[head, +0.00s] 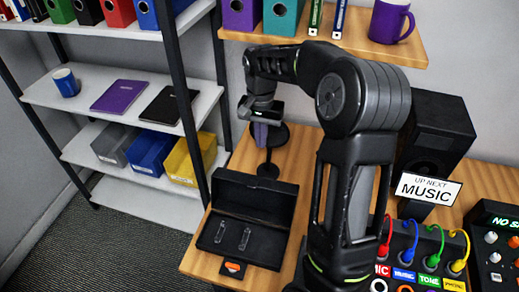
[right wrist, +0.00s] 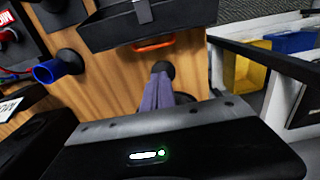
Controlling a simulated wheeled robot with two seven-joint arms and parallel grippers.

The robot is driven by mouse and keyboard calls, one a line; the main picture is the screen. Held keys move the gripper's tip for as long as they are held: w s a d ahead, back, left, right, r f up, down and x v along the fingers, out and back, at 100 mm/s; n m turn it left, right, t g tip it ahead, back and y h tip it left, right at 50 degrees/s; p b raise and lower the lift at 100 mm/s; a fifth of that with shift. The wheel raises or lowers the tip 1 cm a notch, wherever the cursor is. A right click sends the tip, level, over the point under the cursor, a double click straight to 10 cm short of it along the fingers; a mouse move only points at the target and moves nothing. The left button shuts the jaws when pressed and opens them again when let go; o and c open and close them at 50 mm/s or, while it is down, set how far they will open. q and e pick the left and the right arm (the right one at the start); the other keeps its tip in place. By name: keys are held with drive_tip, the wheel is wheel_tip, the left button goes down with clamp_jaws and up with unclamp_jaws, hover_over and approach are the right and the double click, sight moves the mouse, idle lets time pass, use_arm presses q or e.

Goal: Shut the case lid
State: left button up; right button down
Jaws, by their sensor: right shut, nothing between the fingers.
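The black case (head: 217,243) stands on the wooden desk with its lid (head: 256,197) raised at the back. Two small items (head: 232,237) lie inside it. An orange tag (head: 233,268) shows at its front. In the right wrist view the case (right wrist: 150,25) is at the top, with an orange handle (right wrist: 155,43) on its near side. My right gripper (head: 261,138) is behind and above the raised lid, apart from it. Its purple-grey fingers (right wrist: 160,92) are shut and empty. My left gripper is out of view.
A black stand with a round base (head: 268,170) is behind the case, close to my right gripper. A speaker (head: 435,130), a MUSIC sign (head: 428,190) and a panel with coloured cables (head: 430,262) are on the right. A shelf unit (head: 130,145) stands on the left.

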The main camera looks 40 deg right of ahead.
drive_tip(key=f+p, duration=0.1)
drive_tip(key=f, duration=0.1)
drive_tip(key=s+a+f+p, duration=0.1)
drive_tip(key=f, duration=0.2)
drive_tip(key=a+f+p, duration=0.1)
drive_tip(key=f, duration=0.2)
drive_tip(key=shift+s+a, duration=0.25)
drive_tip(key=shift+s, duration=0.1)
drive_tip(key=shift+s+a, duration=0.15)
drive_tip(key=shift+a, duration=0.05)
drive_tip(key=shift+a, duration=0.1)
